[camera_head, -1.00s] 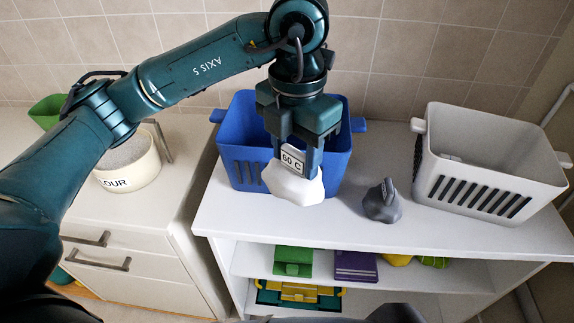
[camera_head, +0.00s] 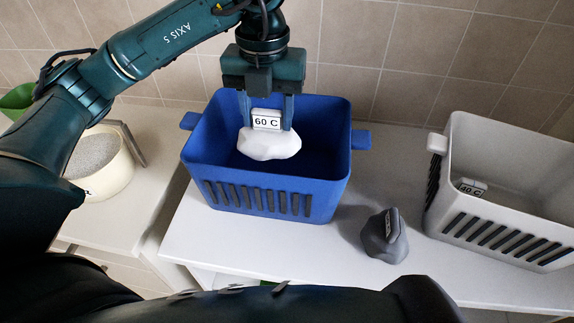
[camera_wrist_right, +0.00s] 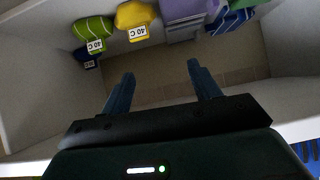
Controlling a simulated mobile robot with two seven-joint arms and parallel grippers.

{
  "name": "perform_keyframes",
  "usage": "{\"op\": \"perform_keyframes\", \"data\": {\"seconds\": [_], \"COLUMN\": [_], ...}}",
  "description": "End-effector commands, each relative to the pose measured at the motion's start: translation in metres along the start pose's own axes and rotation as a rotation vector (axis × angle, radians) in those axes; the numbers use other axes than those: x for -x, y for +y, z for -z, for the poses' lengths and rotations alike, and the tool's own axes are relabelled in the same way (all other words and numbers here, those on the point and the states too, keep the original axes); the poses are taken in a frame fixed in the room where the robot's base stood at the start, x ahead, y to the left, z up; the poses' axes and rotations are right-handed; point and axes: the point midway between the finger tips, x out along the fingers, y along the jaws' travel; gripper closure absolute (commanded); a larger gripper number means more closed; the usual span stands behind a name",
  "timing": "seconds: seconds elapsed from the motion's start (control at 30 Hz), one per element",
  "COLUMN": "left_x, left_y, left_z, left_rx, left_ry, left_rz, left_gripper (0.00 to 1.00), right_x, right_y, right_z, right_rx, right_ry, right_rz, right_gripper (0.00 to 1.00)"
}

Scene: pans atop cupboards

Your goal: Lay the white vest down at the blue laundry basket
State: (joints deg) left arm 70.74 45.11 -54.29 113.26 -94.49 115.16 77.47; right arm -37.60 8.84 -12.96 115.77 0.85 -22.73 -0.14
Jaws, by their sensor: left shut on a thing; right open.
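The white vest (camera_head: 268,144) is a crumpled white bundle with a tag reading 60 C. My left gripper (camera_head: 266,112) is shut on it by the tag. The vest hangs over the open top of the blue laundry basket (camera_head: 262,201), in front of its dark blue inside. I cannot tell how far down in the basket it is. The basket stands on the white shelf unit. My right gripper (camera_wrist_right: 162,92) is open and empty in the right wrist view, facing into a shelf compartment.
A grey garment (camera_head: 384,237) lies on the white top, right of the blue basket. A grey basket (camera_head: 507,225) holding a 40 C tag (camera_head: 472,187) stands at the right. A flour pot (camera_head: 104,178) is at the left. Green (camera_wrist_right: 92,29) and yellow (camera_wrist_right: 134,15) garments show in the shelf.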

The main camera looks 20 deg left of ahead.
Motion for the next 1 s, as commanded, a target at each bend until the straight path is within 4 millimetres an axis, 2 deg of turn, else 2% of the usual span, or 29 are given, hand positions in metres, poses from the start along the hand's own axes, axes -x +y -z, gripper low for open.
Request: {"op": "perform_keyframes", "data": {"seconds": [0.03, 0.27, 0.5, 0.73, 0.9, 1.0], "left_x": [-0.019, -0.044, -0.085, -0.102, -0.127, -0.132], "left_y": [0.0, -0.001, 0.0, 0.0, 0.0, 0.0], "left_z": [0.0, 0.001, 0.001, 0.001, 0.001, 0.0], "left_rx": [-0.001, -0.002, -0.001, -0.001, 0.001, -0.001], "left_ry": [0.001, 0.003, 0.002, 0.001, 0.002, -0.001], "left_rz": [0.001, 0.001, 0.0, -0.001, -0.001, 0.0], "left_gripper": [0.89, 0.89, 0.89, 0.89, 0.89, 0.89], "right_x": [-0.005, -0.006, -0.005, -0.004, -0.004, -0.005], "right_y": [-0.002, -0.009, -0.01, -0.01, -0.008, -0.007], "right_z": [-0.004, -0.005, -0.004, -0.002, 0.001, 0.001], "right_rx": [0.007, 0.006, 0.005, 0.005, 0.007, 0.007], "right_ry": [0.018, 0.035, 0.036, 0.037, 0.039, 0.038], "right_rz": [0.009, 0.026, 0.028, 0.027, 0.024, 0.022], "right_gripper": [0.38, 0.38, 0.38, 0.38, 0.38, 0.38]}}
